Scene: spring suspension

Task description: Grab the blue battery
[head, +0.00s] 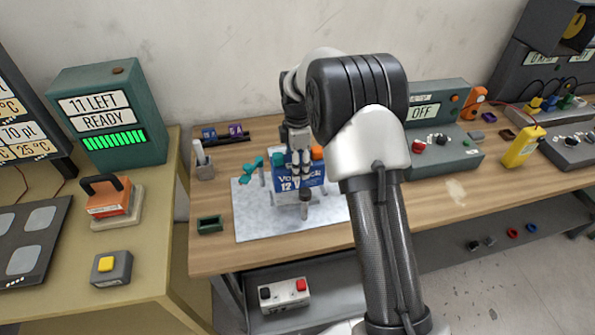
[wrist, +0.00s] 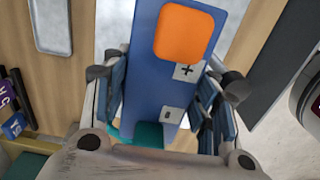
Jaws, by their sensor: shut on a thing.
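The blue battery (head: 287,182) reads "12 V" on its front and stands on a pale mat (head: 250,216) on the wooden bench, partly hidden by my arm. My gripper (head: 299,168) is over it from above. In the wrist view my gripper's fingers (wrist: 163,100) are shut on the two sides of the blue battery (wrist: 193,20). Its top shows an orange terminal cap (wrist: 182,32), plus and minus marks, and a teal part near the minus mark. An orange cap (head: 317,153) also shows in the head view. I cannot tell whether the battery touches the mat.
A teal clamp-like piece (head: 250,172) is left of the battery. A small green tray (head: 210,225) lies left of the mat. A teal meter reading "OFF" (head: 437,110) and a yellow device (head: 522,147) stand to the right. The bench front by the mat is clear.

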